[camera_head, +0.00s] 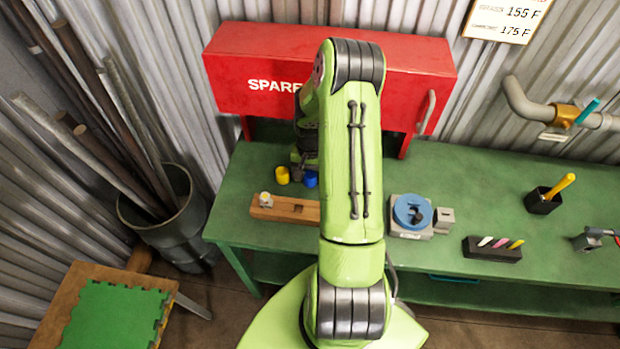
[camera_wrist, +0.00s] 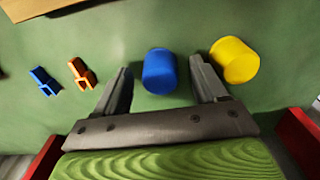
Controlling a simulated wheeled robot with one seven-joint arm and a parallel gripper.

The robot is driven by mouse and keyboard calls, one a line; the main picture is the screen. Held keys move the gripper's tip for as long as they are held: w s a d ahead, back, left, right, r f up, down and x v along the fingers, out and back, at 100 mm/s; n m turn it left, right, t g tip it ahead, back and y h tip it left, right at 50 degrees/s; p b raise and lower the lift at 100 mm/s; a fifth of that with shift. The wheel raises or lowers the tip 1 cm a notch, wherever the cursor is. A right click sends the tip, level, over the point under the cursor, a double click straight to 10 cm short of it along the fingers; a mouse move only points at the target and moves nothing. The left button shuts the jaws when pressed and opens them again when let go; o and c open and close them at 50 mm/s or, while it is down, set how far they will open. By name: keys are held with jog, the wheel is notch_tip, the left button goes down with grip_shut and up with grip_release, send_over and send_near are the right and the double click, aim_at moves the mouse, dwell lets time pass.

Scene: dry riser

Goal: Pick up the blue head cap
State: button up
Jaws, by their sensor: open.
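The blue head cap (camera_wrist: 159,72) is a short blue cylinder on the green bench top. In the wrist view it sits between the tips of my open gripper (camera_wrist: 160,84), with a gap to each finger visible. In the head view only part of the blue cap (camera_head: 311,179) shows beside my green arm. My gripper (camera_head: 300,172) is down near it there, mostly hidden behind the arm. A yellow cap (camera_wrist: 235,60) stands just outside the right finger in the wrist view; it also shows in the head view (camera_head: 282,175).
Small orange (camera_wrist: 80,73) and blue (camera_wrist: 44,80) clips lie left of the fingers. A red cabinet (camera_head: 230,88) stands over the bench's back. A wooden block (camera_head: 290,209) lies in front, and a blue round part on a grey base (camera_head: 411,211) is to the right.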

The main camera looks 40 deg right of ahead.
jog(key=shift+f, duration=0.4)
jog(key=c, duration=1)
jog(key=shift+r, duration=0.1)
